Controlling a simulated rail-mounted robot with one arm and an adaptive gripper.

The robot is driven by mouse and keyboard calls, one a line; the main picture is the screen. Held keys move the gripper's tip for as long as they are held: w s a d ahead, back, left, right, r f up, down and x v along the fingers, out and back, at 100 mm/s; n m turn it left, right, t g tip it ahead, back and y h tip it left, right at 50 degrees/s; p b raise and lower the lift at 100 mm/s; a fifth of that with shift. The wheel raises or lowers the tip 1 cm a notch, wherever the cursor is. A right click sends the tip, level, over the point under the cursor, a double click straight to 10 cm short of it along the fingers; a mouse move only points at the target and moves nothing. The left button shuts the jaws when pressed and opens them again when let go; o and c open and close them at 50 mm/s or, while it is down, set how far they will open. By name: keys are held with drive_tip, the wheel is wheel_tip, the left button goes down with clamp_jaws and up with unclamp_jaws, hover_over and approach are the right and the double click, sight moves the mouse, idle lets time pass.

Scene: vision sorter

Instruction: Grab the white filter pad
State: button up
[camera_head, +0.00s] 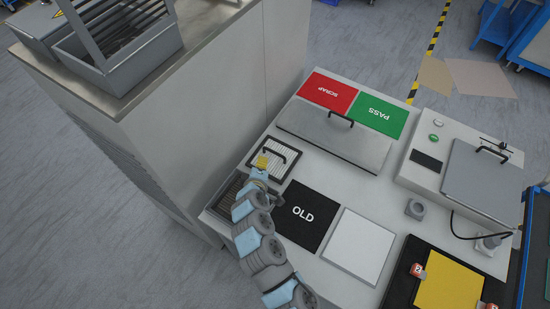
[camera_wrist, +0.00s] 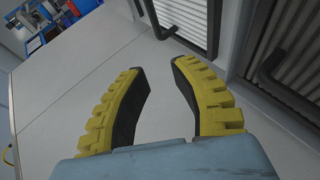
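A flat white square pad (camera_head: 358,245) lies on the worktop to the right of the black OLD mat (camera_head: 304,214). My gripper (camera_head: 261,163) is far from it, up and to the left, over a dark-framed white panel (camera_head: 284,158) with a black handle. In the wrist view my gripper (camera_wrist: 158,70) is open, with two yellow fingers with black pads apart and nothing between them. The ribbed white panel (camera_wrist: 190,22) and its handle (camera_wrist: 157,22) lie just beyond the fingertips. The square pad cannot be made out in the wrist view.
A slatted slot (camera_head: 228,194) with a dark handle (camera_wrist: 268,75) is beside the panel. Red SCRAP (camera_head: 328,92) and green PASS (camera_head: 378,117) mats lie behind a grey lid (camera_head: 335,138). A yellow sheet (camera_head: 447,284) and a lidded machine (camera_head: 482,182) are at right. A tall cabinet (camera_head: 225,85) borders the left.

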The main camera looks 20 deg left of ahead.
sight(266, 149)
drive_tip(key=shift+x, duration=4.25)
drive_tip(key=shift+d+x, duration=0.25)
drive_tip(key=shift+x, duration=0.95)
drive_tip(key=shift+w+a+f+p, duration=0.2)
drive_tip(key=shift+w+p, duration=0.1)
drive_tip(key=shift+w, duration=0.2)
drive_tip(key=shift+x, duration=0.9)
clamp_jaws()
